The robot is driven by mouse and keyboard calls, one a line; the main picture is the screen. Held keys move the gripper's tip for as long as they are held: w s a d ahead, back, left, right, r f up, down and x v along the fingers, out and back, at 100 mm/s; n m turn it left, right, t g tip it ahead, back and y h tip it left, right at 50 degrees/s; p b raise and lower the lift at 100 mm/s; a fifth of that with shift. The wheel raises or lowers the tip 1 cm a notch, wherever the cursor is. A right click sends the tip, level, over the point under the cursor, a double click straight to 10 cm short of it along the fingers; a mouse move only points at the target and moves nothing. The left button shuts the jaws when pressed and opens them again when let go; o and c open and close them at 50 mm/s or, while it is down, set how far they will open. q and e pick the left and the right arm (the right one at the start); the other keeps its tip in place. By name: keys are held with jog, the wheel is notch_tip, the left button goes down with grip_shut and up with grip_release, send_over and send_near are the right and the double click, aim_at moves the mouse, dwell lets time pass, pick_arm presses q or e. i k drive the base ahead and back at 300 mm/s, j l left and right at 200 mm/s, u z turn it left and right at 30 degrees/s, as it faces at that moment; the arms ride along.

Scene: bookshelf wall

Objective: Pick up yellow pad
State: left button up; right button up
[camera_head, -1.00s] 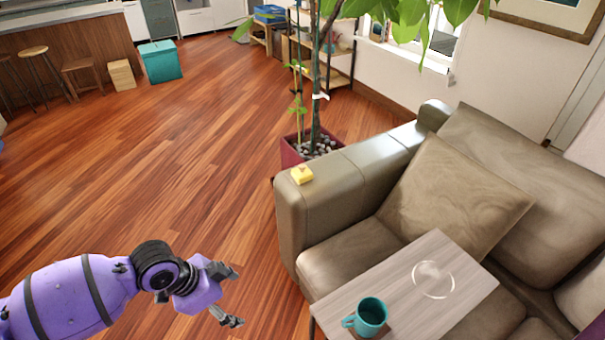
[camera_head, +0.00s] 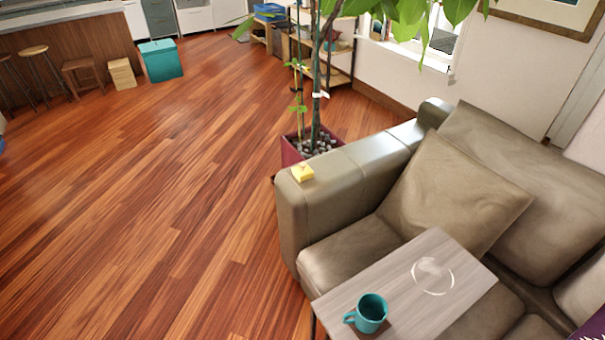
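The yellow pad (camera_head: 303,173) is a small yellow block lying on top of the near end of the sofa's left armrest (camera_head: 340,180). Nothing covers it, and no gripper is near it. Neither of my grippers shows in the head view now.
A potted plant (camera_head: 314,144) in a dark red pot stands just behind the armrest, with leaves hanging overhead. A wooden side table (camera_head: 400,300) with a teal mug (camera_head: 369,313) stands in front of the sofa seat. The wooden floor (camera_head: 150,220) left of the sofa is clear.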

aim_at(302, 172)
jog(key=j+z, duration=0.25)
jog(key=j, duration=0.6)
jog(key=i+j+z, duration=0.15)
jog(key=j+z, duration=0.15)
jog(key=j, duration=0.2)
jog(key=j+z, duration=0.25)
jog(key=j, duration=0.2)
jog(key=i+j+z, duration=0.4)
jog(key=j, duration=0.25)
jog(key=i+j+z, duration=0.2)
jog(key=j, duration=0.15)
jog(key=k+l, duration=0.05)
